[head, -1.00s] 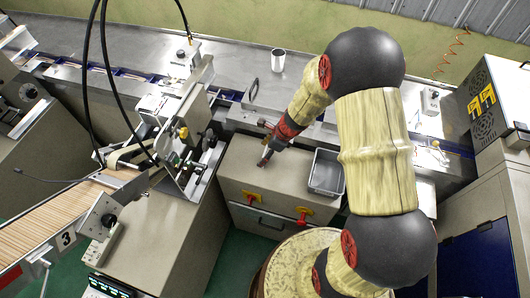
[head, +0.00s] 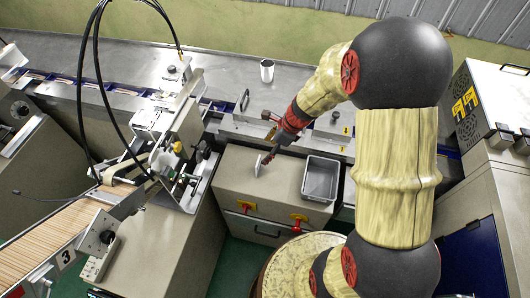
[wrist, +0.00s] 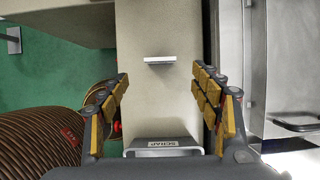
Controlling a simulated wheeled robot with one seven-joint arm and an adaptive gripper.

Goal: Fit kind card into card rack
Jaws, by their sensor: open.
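A small pale plate (head: 258,165) stands on the beige cabinet top, its face tilted in the head view. In the wrist view the same thin white piece (wrist: 160,60) lies ahead, between the lines of my fingers and touching neither. I cannot tell whether it is the kind card or the card rack, and any writing on it is unreadable. My gripper (head: 268,157) is just right of it and above the cabinet. In the wrist view my gripper (wrist: 160,74) is open with nothing between its fingers. I cannot make out the other of the two.
A grey bin (head: 335,180) sits on the cabinet right of my gripper; a labelled grey edge (wrist: 163,144) shows low in the wrist view. A machine stands left. A white cup (head: 267,70) stands on the bench behind.

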